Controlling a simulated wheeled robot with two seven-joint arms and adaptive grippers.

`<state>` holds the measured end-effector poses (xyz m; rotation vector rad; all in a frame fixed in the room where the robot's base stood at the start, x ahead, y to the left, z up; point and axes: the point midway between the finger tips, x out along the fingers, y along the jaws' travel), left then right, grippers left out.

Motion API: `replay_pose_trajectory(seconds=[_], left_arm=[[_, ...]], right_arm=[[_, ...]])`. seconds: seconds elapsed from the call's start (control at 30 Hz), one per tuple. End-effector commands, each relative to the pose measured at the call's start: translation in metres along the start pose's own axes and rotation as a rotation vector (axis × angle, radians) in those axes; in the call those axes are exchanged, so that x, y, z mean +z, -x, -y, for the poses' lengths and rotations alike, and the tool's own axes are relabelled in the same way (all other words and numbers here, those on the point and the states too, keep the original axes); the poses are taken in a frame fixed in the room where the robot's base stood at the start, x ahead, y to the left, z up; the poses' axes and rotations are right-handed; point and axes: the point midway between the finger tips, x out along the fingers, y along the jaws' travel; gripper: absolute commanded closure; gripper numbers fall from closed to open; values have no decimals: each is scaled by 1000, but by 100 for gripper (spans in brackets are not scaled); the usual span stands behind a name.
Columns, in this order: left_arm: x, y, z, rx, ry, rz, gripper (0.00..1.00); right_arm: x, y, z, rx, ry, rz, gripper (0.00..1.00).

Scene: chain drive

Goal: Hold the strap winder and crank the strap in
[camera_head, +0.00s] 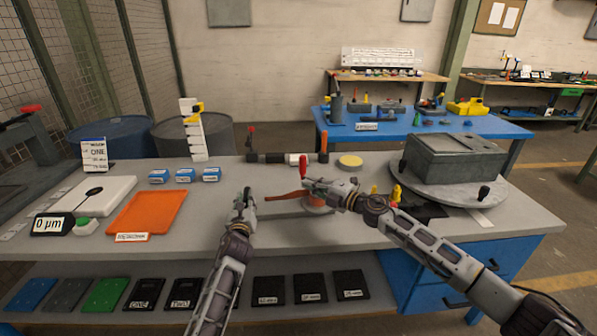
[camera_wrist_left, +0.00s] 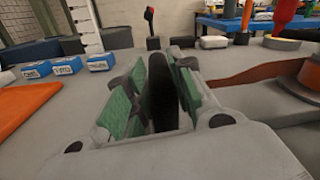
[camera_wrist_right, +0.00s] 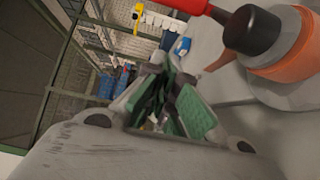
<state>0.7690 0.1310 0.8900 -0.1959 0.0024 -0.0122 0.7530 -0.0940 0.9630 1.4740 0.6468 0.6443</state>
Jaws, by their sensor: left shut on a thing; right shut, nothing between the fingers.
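The strap winder (camera_head: 318,209) stands on the bench with orange strap wound around it. Its strap (camera_head: 284,196) runs off to the left, and shows in the left wrist view (camera_wrist_left: 262,72). A red crank handle (camera_head: 303,168) stands upright above it; it also shows in the right wrist view (camera_wrist_right: 187,5) beside a black hub (camera_wrist_right: 252,30). My left gripper (camera_head: 244,198) is left of the winder, shut on a dark upright piece (camera_wrist_left: 162,95). I cannot tell whether that piece joins the winder. My right gripper (camera_head: 310,184) is shut and empty, close beside the crank; contact is unclear.
An orange mat (camera_head: 147,214) and small blue boxes (camera_head: 185,175) lie to the left. A grey box (camera_head: 455,157) on a round turntable (camera_head: 420,188) stands at the right. A yellow disc (camera_head: 350,161) lies behind the winder. The bench front edge is near both arms.

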Motion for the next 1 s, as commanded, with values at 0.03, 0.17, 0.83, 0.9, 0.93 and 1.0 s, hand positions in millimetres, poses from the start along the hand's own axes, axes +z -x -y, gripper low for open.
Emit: replay_pose_trajectory(seconds=[0.03, 0.17, 0.83, 0.9, 0.93, 1.0], left_arm=[[4, 0, 2, -3, 6, 6, 100], [4, 0, 2, -3, 6, 6, 100], [4, 0, 2, -3, 6, 6, 100], [4, 0, 2, -3, 6, 6, 100], [4, 0, 2, -3, 6, 6, 100], [4, 0, 2, -3, 6, 6, 100]], right_arm=[[0, 0, 0, 0, 0, 0, 100], [0, -3, 0, 0, 0, 0, 100], [0, -50, 0, 1, 0, 1, 100], [0, -56, 0, 1, 0, 0, 100], [0, -58, 0, 1, 0, 1, 100], [0, -63, -1, 2, 0, 0, 100]])
